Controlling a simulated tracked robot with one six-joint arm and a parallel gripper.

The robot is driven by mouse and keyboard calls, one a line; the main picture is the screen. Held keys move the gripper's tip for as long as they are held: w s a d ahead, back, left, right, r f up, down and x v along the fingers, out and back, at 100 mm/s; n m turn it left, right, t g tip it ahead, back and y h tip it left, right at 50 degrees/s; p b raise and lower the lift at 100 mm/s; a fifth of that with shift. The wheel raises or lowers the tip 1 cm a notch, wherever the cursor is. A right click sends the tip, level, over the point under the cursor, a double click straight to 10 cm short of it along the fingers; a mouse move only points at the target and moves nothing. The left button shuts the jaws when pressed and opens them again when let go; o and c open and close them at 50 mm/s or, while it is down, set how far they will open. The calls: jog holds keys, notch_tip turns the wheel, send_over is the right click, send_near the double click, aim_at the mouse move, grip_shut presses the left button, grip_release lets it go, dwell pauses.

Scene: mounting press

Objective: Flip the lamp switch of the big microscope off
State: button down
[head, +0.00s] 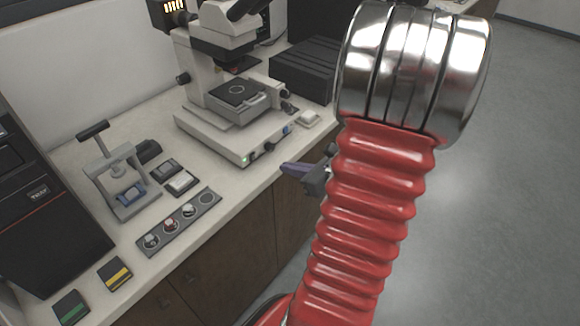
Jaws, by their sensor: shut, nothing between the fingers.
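The big microscope (215,124) stands on the bench at the back, a pale body with a dark stage. Its base has a small green-lit part (244,158), a dark knob (268,147) and a blue part (285,131) along the front side. I cannot tell for certain which of these is the lamp switch. My red arm hides part of the gripper's wrist.
A small hand press (118,185) stands left of the microscope. A grey strip with several round samples (178,222), small trays (180,183) and two colored boxes (115,273) lie nearer. A dark machine (40,200) stands at far left. Open floor lies right.

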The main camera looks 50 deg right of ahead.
send_near(253, 157)
notch_tip(253, 157, down, 3)
jog(key=w, duration=0.4)
jog(key=shift+w+a+r, duration=0.1)
jog(key=shift+r, duration=0.2)
jog(key=shift+w, duration=0.6)
